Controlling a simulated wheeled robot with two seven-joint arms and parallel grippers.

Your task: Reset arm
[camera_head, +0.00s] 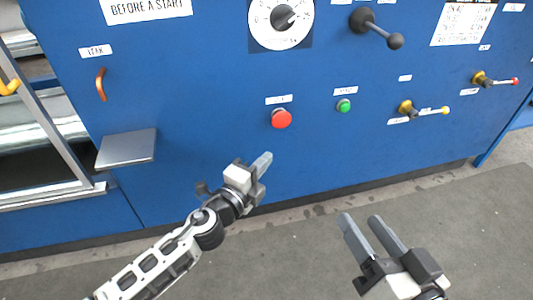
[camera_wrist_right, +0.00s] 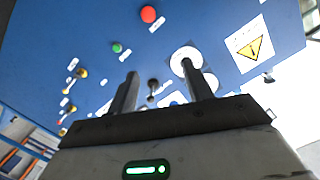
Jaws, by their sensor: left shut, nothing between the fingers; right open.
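My left gripper (camera_head: 262,165) is in front of the lower part of the blue panel in the head view, its fingers together and holding nothing. It is below and left of the red button (camera_head: 281,119), apart from it in the picture. My right gripper (camera_head: 360,230) is at the lower right, over the grey floor, with its two fingers apart and nothing between them. In the right wrist view its fingers (camera_wrist_right: 158,95) are spread, with the panel beyond.
The blue panel (camera_head: 200,90) carries a dial (camera_head: 281,20), a black lever (camera_head: 376,28), a green button (camera_head: 343,105) and two brass valves with yellow (camera_head: 425,111) and red (camera_head: 495,81) handles. A grey shelf (camera_head: 127,149) juts out at left. The floor (camera_head: 480,230) is clear.

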